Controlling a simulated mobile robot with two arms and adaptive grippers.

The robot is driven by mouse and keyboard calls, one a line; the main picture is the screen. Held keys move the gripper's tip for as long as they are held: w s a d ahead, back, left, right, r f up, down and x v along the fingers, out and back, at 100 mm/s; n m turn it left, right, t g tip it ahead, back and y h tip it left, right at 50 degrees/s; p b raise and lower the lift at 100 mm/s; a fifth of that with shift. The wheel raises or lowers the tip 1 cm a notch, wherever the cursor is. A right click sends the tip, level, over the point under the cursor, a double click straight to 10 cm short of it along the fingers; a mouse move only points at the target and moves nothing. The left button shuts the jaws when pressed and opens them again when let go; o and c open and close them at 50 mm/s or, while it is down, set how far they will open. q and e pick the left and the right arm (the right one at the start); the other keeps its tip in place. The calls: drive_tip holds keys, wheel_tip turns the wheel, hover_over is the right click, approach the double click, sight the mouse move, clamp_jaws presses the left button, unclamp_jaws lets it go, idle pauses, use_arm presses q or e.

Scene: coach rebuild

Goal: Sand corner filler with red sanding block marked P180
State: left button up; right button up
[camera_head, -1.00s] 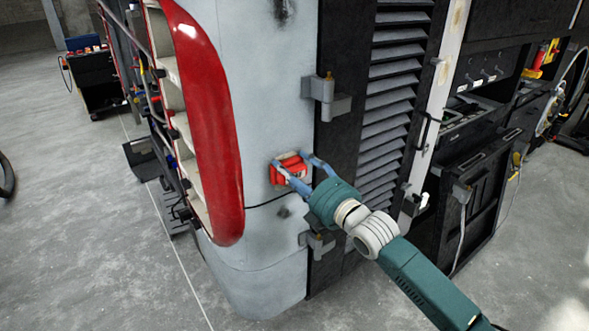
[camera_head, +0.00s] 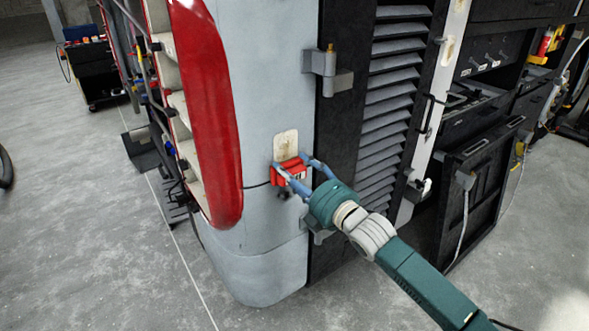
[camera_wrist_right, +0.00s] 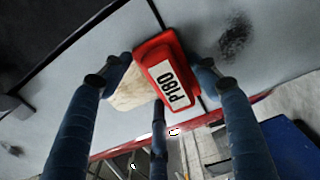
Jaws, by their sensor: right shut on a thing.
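The red sanding block (camera_head: 290,172) is held between the blue-grey fingers of my right gripper (camera_head: 299,176), at the rounded grey corner panel (camera_head: 258,100). The wrist view shows its white P180 label (camera_wrist_right: 171,83), with a finger on either side (camera_wrist_right: 160,75). The beige filler patch (camera_head: 286,143) shows just above the block in the head view. In the wrist view the filler (camera_wrist_right: 130,92) lies beside the block, partly hidden by it and a finger. The block appears against the panel, but exact contact is hard to tell. My left gripper is not in view.
A red curved trim (camera_head: 205,110) stands left of the panel. A grey hinge (camera_head: 328,70) and black louvred panel (camera_head: 395,90) are to the right. A dark cart (camera_head: 95,72) stands far back left. The grey floor on the left is mostly clear.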

sight(285, 140)
drive_tip(key=shift+a+r+p, duration=0.1)
drive_tip(key=shift+r+p, duration=2.65)
drive_tip(key=shift+r, duration=0.65)
drive_tip(key=shift+s+r+p, duration=0.1)
drive_tip(key=shift+r+p, duration=2.2)
drive_tip(key=shift+r, duration=0.05)
drive_tip(key=shift+f, duration=0.15)
drive_tip(key=shift+f+b, duration=1.35)
drive_tip(key=shift+f, duration=0.5)
drive_tip(key=shift+f+b, duration=2.4)
drive_tip(key=shift+f, duration=1.4)
drive_tip(key=shift+r, duration=0.1)
